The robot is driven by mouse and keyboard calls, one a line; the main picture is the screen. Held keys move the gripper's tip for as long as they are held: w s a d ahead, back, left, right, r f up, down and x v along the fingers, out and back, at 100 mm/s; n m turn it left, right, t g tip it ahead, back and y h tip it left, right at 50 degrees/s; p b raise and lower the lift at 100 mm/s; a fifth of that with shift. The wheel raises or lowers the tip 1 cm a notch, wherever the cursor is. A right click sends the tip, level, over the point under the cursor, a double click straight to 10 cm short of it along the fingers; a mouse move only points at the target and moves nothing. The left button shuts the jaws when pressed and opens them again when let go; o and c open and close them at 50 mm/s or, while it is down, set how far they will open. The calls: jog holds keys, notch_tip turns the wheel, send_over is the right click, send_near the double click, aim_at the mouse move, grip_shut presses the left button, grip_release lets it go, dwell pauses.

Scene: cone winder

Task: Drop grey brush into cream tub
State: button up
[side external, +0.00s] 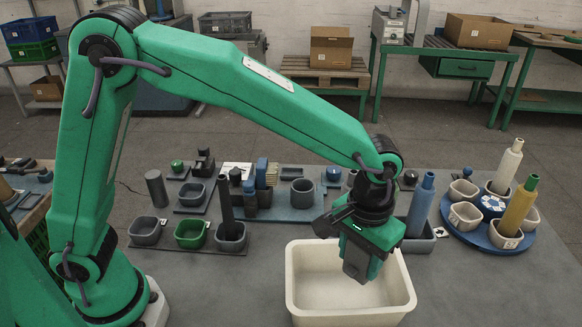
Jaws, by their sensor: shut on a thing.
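The cream tub (300,300) stands open on the grey table at the front centre, and its visible floor is bare. My gripper (362,255) points down over the tub's right half, inside the outline of its rim in this view. It is shut on a dark grey blocky thing (357,266), which I take to be the grey brush. Its bristles do not show, and the green gripper body hides its upper part. I cannot tell how high it hangs above the tub floor.
Behind the tub's left is a blue mat (290,213) with cups and brush-like pieces. Left of it are grey bins and a green bin (191,234). At right, a blue round tray (478,238) carries cones and small cups. A tall blue cone (420,205) stands close behind my gripper.

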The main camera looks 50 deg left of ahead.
jog(key=shift+f, duration=2.25)
jog(key=o, duration=1.1)
jog(key=shift+c, duration=0.2)
jog(key=shift+r, duration=0.1)
jog(key=shift+r, duration=3.85)
jog(key=shift+a, duration=0.1)
